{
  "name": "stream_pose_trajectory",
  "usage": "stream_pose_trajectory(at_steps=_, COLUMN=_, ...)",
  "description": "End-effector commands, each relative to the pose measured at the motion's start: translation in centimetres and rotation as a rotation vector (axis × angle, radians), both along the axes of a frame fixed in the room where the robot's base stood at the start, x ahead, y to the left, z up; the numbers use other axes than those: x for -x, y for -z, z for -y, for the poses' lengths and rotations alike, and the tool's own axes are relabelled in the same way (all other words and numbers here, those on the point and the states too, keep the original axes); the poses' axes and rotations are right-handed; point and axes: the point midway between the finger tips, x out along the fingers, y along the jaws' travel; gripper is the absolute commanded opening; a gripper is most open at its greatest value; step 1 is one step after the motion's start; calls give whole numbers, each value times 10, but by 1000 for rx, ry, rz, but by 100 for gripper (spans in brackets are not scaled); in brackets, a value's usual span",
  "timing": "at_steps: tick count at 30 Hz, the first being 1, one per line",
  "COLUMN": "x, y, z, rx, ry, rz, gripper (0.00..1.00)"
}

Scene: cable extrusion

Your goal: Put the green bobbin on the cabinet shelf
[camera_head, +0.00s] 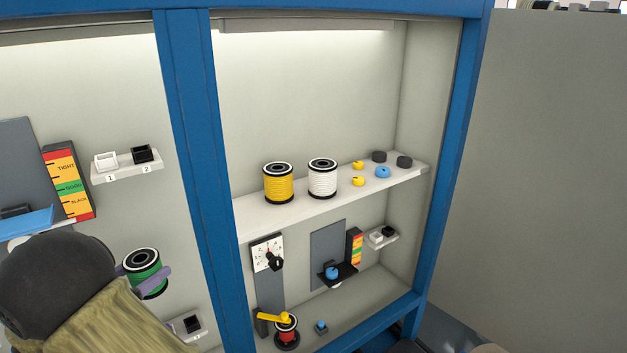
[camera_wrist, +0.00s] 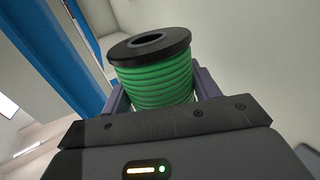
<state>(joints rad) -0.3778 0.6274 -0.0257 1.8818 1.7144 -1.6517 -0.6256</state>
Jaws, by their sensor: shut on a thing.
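The green bobbin (camera_head: 143,265) has black flanges and is held upright, slightly tilted, between the purple fingers of my gripper (camera_head: 144,278) at the lower left of the head view. In the wrist view, the green bobbin (camera_wrist: 152,82) sits between both fingers of my gripper (camera_wrist: 155,92). The cabinet shelf (camera_head: 262,219) is a white board in the right bay of the blue-framed cabinet. My gripper is left of and lower than this shelf in the picture, on the other side of the blue post. My arm hides part of the left bay.
A yellow bobbin (camera_head: 278,184) and a white bobbin (camera_head: 322,179) stand on the shelf, with small yellow, blue and black parts to their right. The blue post (camera_head: 190,150) divides the bays. A red bobbin (camera_head: 287,333) with a yellow arm stands below. The shelf's left end is bare.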

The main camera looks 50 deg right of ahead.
Motion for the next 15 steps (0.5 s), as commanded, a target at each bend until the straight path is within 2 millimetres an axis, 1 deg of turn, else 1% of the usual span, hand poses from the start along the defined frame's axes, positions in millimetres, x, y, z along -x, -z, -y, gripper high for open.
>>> stream_pose_trajectory(at_steps=1, x=3, y=-29, z=9, rx=-4, ry=55, rz=13, gripper=35)
stream_pose_trajectory(at_steps=3, x=10, y=-59, z=19, rx=-4, ry=114, rz=9, gripper=35)
stream_pose_trajectory(at_steps=6, x=19, y=-92, z=29, rx=-1, ry=163, rz=4, gripper=35)
stream_pose_trajectory(at_steps=9, x=25, y=-109, z=34, rx=1, ry=182, rz=-2, gripper=35)
stream_pose_trajectory(at_steps=10, x=26, y=-111, z=35, rx=2, ry=185, rz=-2, gripper=35)
stream_pose_trajectory(at_steps=15, x=27, y=-113, z=35, rx=5, ry=188, rz=-5, gripper=35)
